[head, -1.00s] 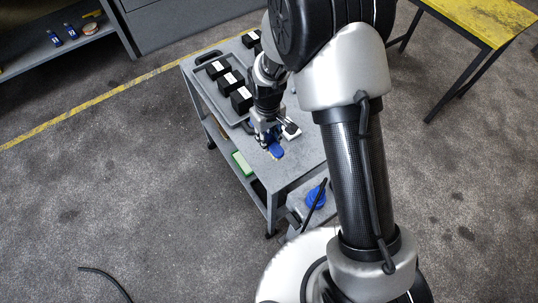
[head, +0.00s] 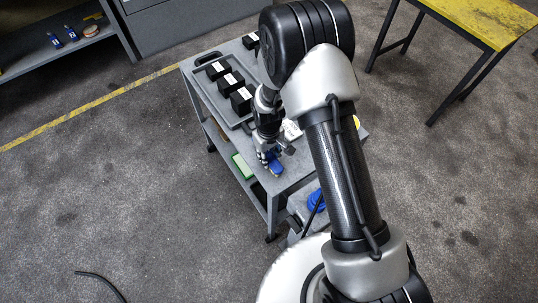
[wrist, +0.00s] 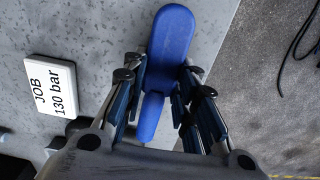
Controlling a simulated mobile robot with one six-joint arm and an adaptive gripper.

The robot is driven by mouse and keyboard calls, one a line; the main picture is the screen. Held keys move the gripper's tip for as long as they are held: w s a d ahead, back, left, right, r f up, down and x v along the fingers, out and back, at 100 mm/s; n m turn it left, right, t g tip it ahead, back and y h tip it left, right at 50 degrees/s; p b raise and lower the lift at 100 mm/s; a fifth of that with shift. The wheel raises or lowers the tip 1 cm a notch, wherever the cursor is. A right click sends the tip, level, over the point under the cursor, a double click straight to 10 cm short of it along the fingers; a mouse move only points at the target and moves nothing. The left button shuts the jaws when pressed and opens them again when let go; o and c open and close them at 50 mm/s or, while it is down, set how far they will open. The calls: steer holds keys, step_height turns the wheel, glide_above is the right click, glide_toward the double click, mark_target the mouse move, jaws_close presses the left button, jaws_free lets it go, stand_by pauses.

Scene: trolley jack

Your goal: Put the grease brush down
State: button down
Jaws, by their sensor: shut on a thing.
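The grease brush (wrist: 172,38) shows as a blue paddle-shaped piece with a narrower blue part running back between my fingers. My gripper (wrist: 158,95) is shut on that narrower part. In the head view my gripper (head: 270,157) is low over the front left part of the grey trolley top (head: 286,182), with the blue of the brush at its tip. I cannot tell whether the brush touches the top. The bristles are not clearly visible.
A white card (wrist: 52,86) reading "JOB 130 bar" lies on the top beside the gripper. Several black blocks (head: 230,82) stand in a grey tray behind it. The trolley's edge is close to the brush, with floor beyond. A yellow-topped bench (head: 485,20) stands far right.

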steer(key=shift+f, duration=0.2)
steer(key=c, duration=1.3)
jaws_free()
steer(key=shift+r, duration=0.15)
step_height(320, 180, up, 12)
steer(key=p, duration=0.3)
step_height(320, 180, up, 10)
steer(key=m, duration=0.1)
glide_above(269, 156)
steer(key=d, duration=0.3)
steer(key=s+d+r+m+t, duration=0.2)
steer(key=s+d+r, duration=0.2)
steer(key=s+r, duration=0.3)
steer(key=s+d+r+m+t, duration=0.15)
steer(key=s+d+r, duration=0.3)
steer(key=r, duration=0.45)
steer(key=s+d+r+m, duration=0.2)
steer(key=s, duration=0.8)
steer(key=shift+s+d+r+t, duration=0.3)
steer(key=shift+d+r+t, duration=0.05)
steer(key=shift+d+t, duration=0.1)
